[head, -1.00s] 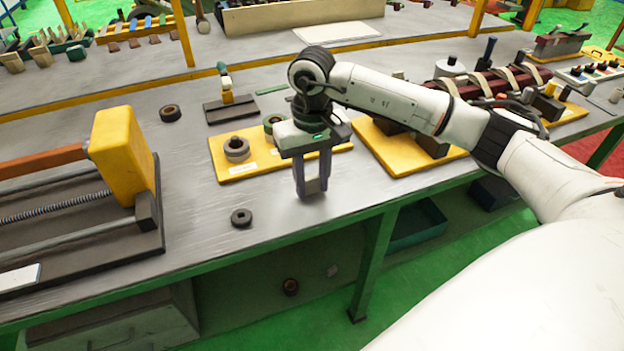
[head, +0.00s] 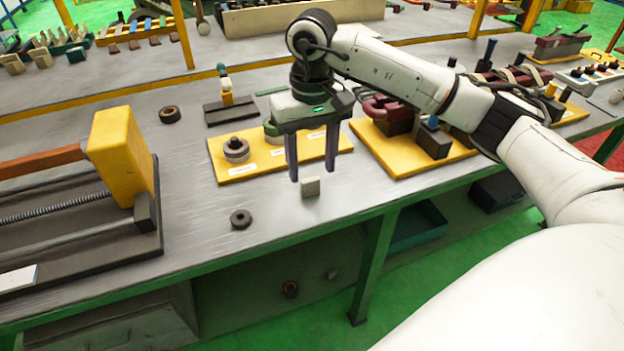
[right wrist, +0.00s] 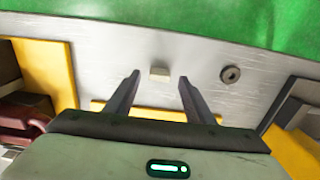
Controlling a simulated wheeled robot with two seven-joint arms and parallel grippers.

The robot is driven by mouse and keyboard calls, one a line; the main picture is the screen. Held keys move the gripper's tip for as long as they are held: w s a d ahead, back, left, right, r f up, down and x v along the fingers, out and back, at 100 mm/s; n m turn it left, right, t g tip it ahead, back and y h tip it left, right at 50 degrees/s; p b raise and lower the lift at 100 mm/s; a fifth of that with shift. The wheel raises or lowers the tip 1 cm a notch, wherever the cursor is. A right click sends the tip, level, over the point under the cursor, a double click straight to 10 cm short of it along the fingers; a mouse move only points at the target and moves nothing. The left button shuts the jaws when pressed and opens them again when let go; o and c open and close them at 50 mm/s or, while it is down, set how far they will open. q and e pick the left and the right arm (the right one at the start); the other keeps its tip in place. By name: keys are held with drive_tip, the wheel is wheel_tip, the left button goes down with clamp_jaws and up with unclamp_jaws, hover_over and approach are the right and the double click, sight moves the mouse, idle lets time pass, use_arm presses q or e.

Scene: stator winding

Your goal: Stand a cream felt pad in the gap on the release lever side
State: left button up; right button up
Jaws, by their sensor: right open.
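The wrist view shows the fingers (right wrist: 156,76) spread wide with clear space on both sides of the pad. My left gripper is not in view. I cannot make out a release lever or its gap for certain.
A yellow board (head: 240,172) with ring-shaped parts lies behind my gripper. A second yellow board (head: 400,168) with dark red coils is to the right. A dark ring (head: 241,218) lies left of the pad. A large yellow-jawed screw fixture (head: 125,150) fills the left.

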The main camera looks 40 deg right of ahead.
wheel_tip(320, 180, up, 7)
drive_tip(key=shift+f, duration=0.15)
idle(0.6)
